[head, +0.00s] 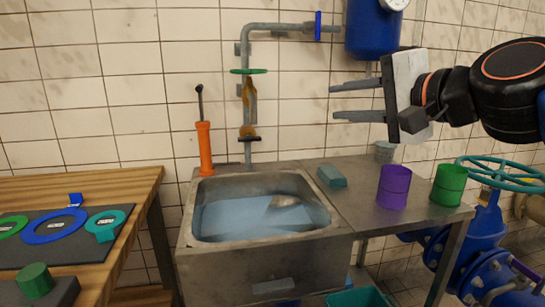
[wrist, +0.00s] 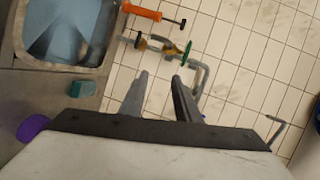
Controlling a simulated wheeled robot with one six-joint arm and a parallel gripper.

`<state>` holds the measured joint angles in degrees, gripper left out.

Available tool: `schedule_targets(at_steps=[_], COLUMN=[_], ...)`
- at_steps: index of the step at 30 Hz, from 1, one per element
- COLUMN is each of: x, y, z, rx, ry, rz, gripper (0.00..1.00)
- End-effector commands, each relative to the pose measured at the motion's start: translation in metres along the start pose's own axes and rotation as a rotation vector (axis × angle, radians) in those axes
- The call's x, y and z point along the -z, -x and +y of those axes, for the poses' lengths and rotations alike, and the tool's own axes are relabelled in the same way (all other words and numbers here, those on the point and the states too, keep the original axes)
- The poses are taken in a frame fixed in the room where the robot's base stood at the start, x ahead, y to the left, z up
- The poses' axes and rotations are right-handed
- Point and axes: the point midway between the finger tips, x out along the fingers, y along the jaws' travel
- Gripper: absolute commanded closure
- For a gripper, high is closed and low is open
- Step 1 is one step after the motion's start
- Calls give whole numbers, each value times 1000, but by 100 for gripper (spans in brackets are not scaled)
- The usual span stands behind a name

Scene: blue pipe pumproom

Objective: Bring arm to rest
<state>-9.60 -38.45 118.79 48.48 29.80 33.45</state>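My gripper (head: 335,102) is raised above the steel counter at the right of the head view, pointing left. Its two fingers are apart with nothing between them. In the wrist view the gripper (wrist: 162,78) also shows its fingers spread and empty, with the tiled wall and the grey pipe behind them. It touches nothing that I can see.
Below stand a purple cup (head: 393,187) and a green cup (head: 447,184) on the counter (head: 345,205), beside a water-filled sink (head: 262,239). A blue tank (head: 372,30) and wall pipe (head: 275,27) are near the gripper. A wooden table (head: 130,180) is left.

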Motion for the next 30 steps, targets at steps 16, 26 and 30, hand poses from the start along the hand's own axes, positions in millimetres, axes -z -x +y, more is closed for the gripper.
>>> schedule_targets(at_steps=[16, 26, 30], x=[-3, -2, -1], y=[23, 96, 118], z=[215, 384, 417], rx=[-468, -876, -968], ry=[495, 846, 917], rz=[-104, -336, -408], gripper=[70, 70, 70])
